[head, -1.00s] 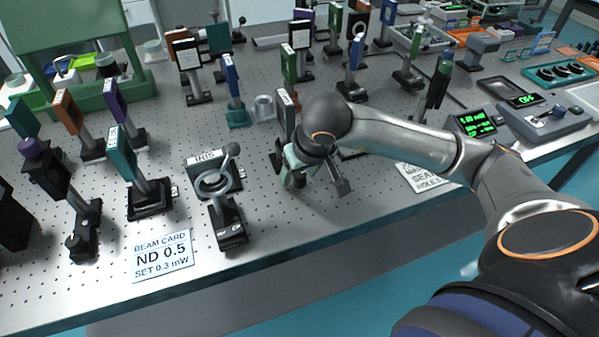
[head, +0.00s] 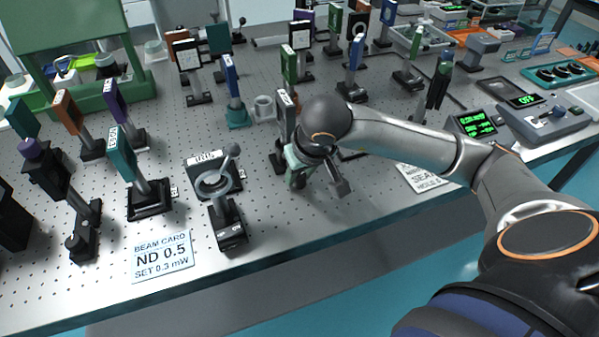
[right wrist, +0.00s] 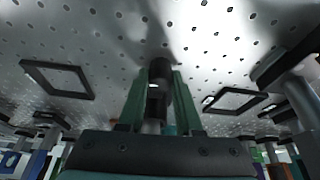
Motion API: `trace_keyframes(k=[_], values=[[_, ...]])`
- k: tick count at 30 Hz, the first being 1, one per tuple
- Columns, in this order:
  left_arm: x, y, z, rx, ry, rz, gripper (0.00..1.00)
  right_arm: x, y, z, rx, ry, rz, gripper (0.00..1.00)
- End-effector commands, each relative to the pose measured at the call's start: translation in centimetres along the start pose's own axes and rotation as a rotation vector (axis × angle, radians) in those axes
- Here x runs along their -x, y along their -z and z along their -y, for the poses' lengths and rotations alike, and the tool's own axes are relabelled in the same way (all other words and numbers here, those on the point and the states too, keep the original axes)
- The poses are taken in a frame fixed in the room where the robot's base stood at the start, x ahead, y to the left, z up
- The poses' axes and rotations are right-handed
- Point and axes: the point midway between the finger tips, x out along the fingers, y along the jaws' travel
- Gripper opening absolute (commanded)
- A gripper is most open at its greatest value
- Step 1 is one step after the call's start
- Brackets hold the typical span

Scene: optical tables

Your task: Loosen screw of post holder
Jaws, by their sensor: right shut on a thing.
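My right gripper (head: 292,178) is low over the table, beside a dark upright mount with a white-labelled top (head: 284,115). My wrist hides the lower part of that mount. In the right wrist view, the two green fingers of my right gripper (right wrist: 160,85) are closed on a small black cylindrical knob, the screw (right wrist: 160,70). The post holder that the screw belongs to is not clear in either view. My left gripper is not in view.
A teal-based mount (head: 237,117) and a clear cup (head: 264,107) are behind. Black square frames (right wrist: 58,79) lie nearby.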

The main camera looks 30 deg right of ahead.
Motion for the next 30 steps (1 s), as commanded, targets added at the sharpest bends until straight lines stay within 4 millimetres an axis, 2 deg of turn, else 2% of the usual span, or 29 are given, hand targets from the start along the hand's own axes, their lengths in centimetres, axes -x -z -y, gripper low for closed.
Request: trace_keyframes(k=[9, 17, 18, 26, 30], values=[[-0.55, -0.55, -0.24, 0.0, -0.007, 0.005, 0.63, -0.02, 0.02, 0.03, -0.114, -0.046, -0.001, 0.0], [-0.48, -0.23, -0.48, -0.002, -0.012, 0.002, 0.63, 0.02, 0.0, 0.0, -0.122, -0.05, 0.0, 0.0], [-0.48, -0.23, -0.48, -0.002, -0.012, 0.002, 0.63, 0.02, 0.0, -0.01, -0.121, -0.05, 0.0, 0.35], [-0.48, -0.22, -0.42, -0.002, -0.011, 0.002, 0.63, 0.02, -0.01, -0.02, -0.121, -0.05, 0.0, 0.63], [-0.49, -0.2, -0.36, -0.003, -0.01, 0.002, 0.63, 0.01, -0.01, -0.02, -0.121, -0.05, 0.0, 0.63]])
